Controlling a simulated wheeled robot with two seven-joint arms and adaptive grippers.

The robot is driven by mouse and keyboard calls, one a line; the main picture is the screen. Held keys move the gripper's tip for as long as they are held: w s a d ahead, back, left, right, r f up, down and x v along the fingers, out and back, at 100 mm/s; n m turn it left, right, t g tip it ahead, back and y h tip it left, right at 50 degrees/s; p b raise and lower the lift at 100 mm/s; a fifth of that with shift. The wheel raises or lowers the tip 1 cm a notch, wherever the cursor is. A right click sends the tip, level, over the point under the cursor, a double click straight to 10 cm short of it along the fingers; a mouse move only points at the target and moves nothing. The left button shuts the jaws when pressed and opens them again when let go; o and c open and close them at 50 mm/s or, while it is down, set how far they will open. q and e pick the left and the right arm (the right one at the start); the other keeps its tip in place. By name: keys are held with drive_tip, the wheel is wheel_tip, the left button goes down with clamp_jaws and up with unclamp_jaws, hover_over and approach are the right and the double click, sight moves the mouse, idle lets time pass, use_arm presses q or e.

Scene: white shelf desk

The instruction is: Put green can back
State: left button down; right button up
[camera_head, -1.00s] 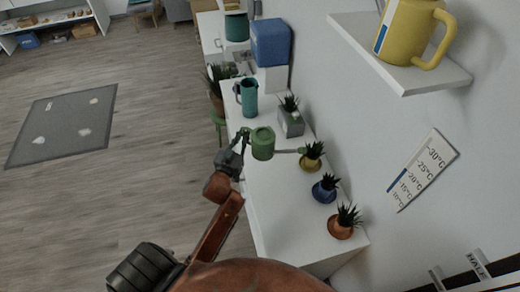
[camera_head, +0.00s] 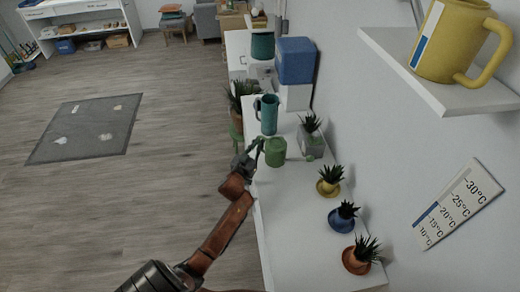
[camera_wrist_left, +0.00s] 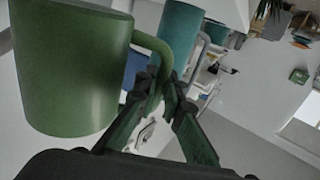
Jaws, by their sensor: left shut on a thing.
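The green can (camera_head: 275,153), a watering can with a spout pointing right, is above or on the white desk (camera_head: 290,218); I cannot tell whether it touches. My left gripper (camera_head: 255,148) is at its left side, shut on its handle. In the left wrist view the can (camera_wrist_left: 68,70) fills the upper left, with its handle between my fingertips (camera_wrist_left: 165,88). The can's spout is hidden there. My right gripper is not in view.
A teal can (camera_head: 268,115) stands just behind the green can. A grey planter (camera_head: 311,140) is close on the right. Yellow (camera_head: 328,188), blue (camera_head: 341,219) and orange (camera_head: 357,262) pots line the wall side. A wall shelf (camera_head: 440,85) holds a yellow mug (camera_head: 449,45).

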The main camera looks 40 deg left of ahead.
use_arm(q)
drive_tip(key=shift+w+a+f, duration=0.1)
drive_tip(key=shift+w, duration=0.05)
wheel_tip(320, 180, down, 4)
drive_tip(key=shift+a+r+b, duration=0.1)
drive_tip(key=shift+r+b, duration=0.15)
drive_tip(key=shift+b, duration=0.55)
drive_tip(key=shift+w+r, duration=0.1)
drive_tip(key=c, duration=2.3)
unclamp_jaws()
drive_tip(key=shift+f, duration=0.2)
drive_tip(key=shift+o, duration=1.3)
drive_tip(key=shift+r, duration=0.1)
